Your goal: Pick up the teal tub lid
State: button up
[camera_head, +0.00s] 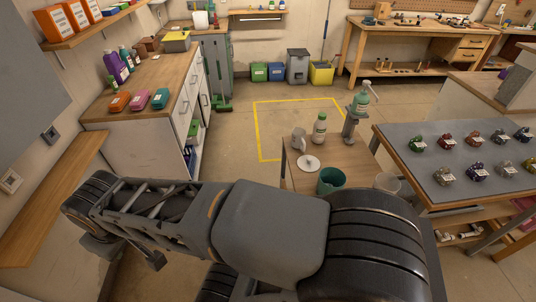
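A teal open tub (331,181) stands on the small wooden table ahead of me. A round pale lid with a small dark knob (308,163) lies flat on that table, just behind and left of the tub. Away on the left counter lies a small teal box-like piece (160,98), beside a pink one (139,100) and an orange one (119,102); I cannot tell whether it has a separate lid. My dark arm lies folded across the foreground. Its end seems to be at lower left, apart from all these objects; its fingers are not clear.
A grey mug (299,139), a green bottle (320,128), a clear cup (387,183) and a pump bottle on a stand (361,103) are around the lid's table. A grey-topped table (440,184) with several small objects is at right. Yellow-taped floor (275,125) is clear.

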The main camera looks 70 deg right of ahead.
aim_at(307, 163)
jog(key=i, duration=1.7)
jog(key=z, duration=3.75)
jog(key=i, duration=1)
